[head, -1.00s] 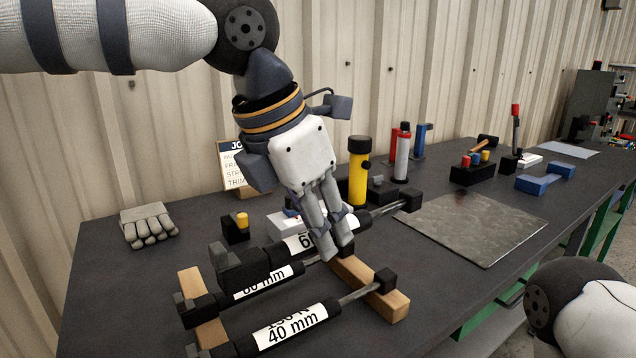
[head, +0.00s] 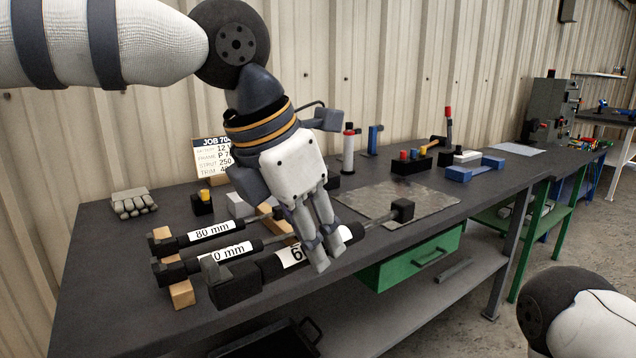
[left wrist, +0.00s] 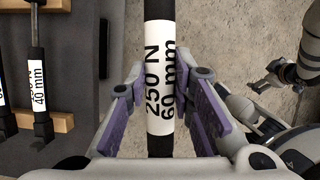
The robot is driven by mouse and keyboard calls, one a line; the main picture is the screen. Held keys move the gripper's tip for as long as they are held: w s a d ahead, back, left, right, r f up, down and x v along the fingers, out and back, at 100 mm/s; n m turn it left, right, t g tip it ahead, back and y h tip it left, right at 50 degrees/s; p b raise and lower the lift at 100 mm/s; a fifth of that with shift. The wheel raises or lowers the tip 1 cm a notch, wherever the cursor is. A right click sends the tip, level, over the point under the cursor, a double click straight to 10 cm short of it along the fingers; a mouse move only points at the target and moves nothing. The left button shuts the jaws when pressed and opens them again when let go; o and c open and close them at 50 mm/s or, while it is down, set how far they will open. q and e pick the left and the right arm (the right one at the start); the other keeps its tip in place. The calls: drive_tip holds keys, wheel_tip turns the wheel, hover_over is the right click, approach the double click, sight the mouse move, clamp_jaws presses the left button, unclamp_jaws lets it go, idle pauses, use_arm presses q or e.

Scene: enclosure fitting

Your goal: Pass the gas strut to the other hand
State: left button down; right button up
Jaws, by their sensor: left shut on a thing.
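The gas strut (head: 272,266) is black with a white label, and it also shows in the left wrist view (left wrist: 160,85), where the label reads 250 N 60 mm. My left gripper (head: 322,256) is shut around its labelled body, with a finger on each side. The strut is held above the bench's front edge, its thick black end block at lower left and its rod end (head: 403,209) at upper right. My right gripper (left wrist: 262,82) shows small at the right of the left wrist view, apart from the strut; its fingers are too unclear to judge.
Two other struts, one marked 80 mm (head: 212,232) and one partly hidden (head: 225,252), lie on wooden rests (head: 182,293). A grey mat (head: 440,203) lies on the bench to the right. A green drawer (head: 410,262) hangs below. Open floor lies in front.

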use_arm(q)
drive_tip(key=shift+s+d, duration=0.25)
drive_tip(key=shift+s, duration=0.1)
drive_tip(key=s+a+f+m+g+y, duration=0.1)
drive_tip(key=s+a+f+m+g, duration=0.2)
drive_tip(key=m, duration=1)
drive_tip(key=s+a+f+m+g+y, duration=0.2)
drive_tip(key=s+a+f+m+g, duration=0.2)
drive_tip(key=a+f+m, duration=0.8)
wheel_tip(320, 180, down, 6)
drive_tip(key=s+a, duration=0.1)
drive_tip(key=s, duration=0.1)
drive_tip(key=shift+s+a+m, duration=0.35)
drive_tip(key=shift+s+m, duration=0.05)
use_arm(e)
drive_tip(key=shift+s+d, duration=0.2)
drive_tip(key=shift+s, duration=0.1)
use_arm(q)
drive_tip(key=shift+w+a+r, duration=0.1)
drive_tip(key=shift+a, duration=0.1)
